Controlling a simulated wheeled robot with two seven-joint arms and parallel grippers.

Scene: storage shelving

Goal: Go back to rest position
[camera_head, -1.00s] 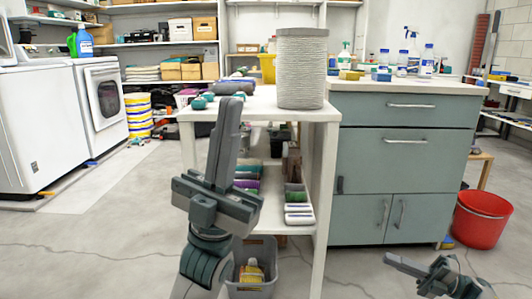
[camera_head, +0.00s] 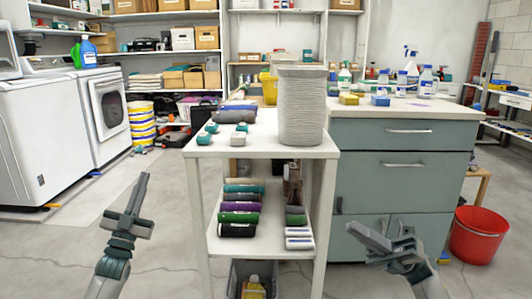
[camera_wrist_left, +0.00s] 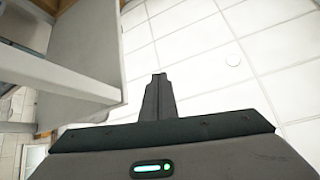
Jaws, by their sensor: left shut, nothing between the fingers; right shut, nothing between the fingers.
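My left gripper (camera_head: 141,190) is at the lower left in the head view, over the open floor left of the white shelf unit (camera_head: 265,150). Its fingers are together, point up and hold nothing. In the left wrist view the closed fingers (camera_wrist_left: 158,98) point toward a white tiled surface. My right gripper (camera_head: 362,236) is at the lower right, in front of the grey-green cabinet (camera_head: 405,170). Its fingers are shut and empty, pointing up and left. Both grippers appear apart from the furniture.
A ribbed grey basket (camera_head: 302,105) and small teal items (camera_head: 206,135) stand on the shelf unit's top. Rolled towels (camera_head: 240,205) lie on its lower shelf. A red bucket (camera_head: 478,235) stands right of the cabinet. White washing machines (camera_head: 50,140) line the left.

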